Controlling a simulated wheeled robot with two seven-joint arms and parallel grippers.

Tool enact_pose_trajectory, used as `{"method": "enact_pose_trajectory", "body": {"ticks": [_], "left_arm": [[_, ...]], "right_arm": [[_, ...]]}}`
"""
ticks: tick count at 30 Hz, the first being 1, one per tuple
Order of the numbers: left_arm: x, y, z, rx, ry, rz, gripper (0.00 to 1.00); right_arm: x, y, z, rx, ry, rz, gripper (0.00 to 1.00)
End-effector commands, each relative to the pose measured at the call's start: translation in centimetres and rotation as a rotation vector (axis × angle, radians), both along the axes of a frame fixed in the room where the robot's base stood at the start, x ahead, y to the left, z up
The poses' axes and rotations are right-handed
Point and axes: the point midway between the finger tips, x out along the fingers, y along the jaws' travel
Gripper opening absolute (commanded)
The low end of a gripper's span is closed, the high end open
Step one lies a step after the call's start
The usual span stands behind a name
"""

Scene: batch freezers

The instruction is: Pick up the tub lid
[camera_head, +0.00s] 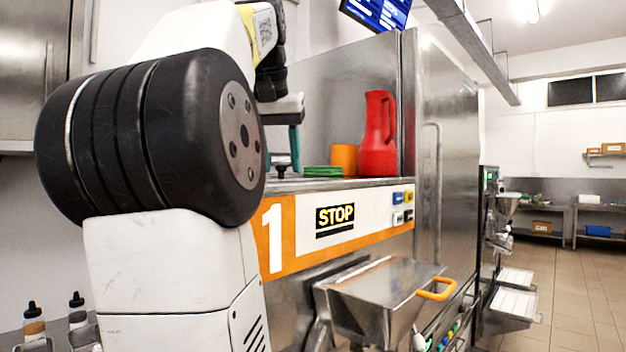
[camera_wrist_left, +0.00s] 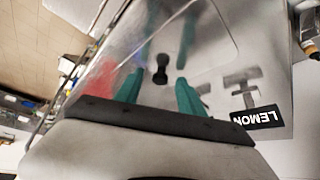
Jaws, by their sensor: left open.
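The tub lid (camera_wrist_left: 213,65) is a shiny steel plate with rounded corners, seen close in the left wrist view. A black knob (camera_wrist_left: 160,75) stands on it, and in the head view the knob (camera_head: 281,171) shows on top of the machine. The lid's plate is mostly hidden in the head view. My left gripper (camera_head: 282,153) points down at the knob with teal fingers apart. In the wrist view, the fingers of this gripper (camera_wrist_left: 159,80) lie either side of the knob; I cannot tell whether they touch it. My right gripper is out of view.
A LEMON label (camera_wrist_left: 257,117) lies near the lid. Right of my gripper stand a flat green stack (camera_head: 323,171), an orange cup (camera_head: 344,158) and a red jug (camera_head: 378,135). A steel hopper (camera_head: 385,290) juts from the machine front. My left arm blocks the left side.

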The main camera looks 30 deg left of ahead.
Motion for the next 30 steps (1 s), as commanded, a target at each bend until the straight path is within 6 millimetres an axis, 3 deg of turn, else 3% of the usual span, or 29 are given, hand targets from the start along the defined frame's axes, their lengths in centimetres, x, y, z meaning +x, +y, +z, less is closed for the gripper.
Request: {"method": "enact_pose_trajectory", "body": {"ticks": [6, 14, 30], "left_arm": [[0.06, 0.00, -0.06, 0.000, -0.001, 0.000, 0.46], [0.06, -0.01, -0.05, 0.000, -0.001, 0.000, 0.00], [0.14, 0.01, 0.73, 0.001, -0.003, -0.001, 0.00]], "right_arm": [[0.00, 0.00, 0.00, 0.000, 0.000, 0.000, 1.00], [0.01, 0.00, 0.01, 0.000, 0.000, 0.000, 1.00], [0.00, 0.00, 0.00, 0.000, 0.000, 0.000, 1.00]]}}
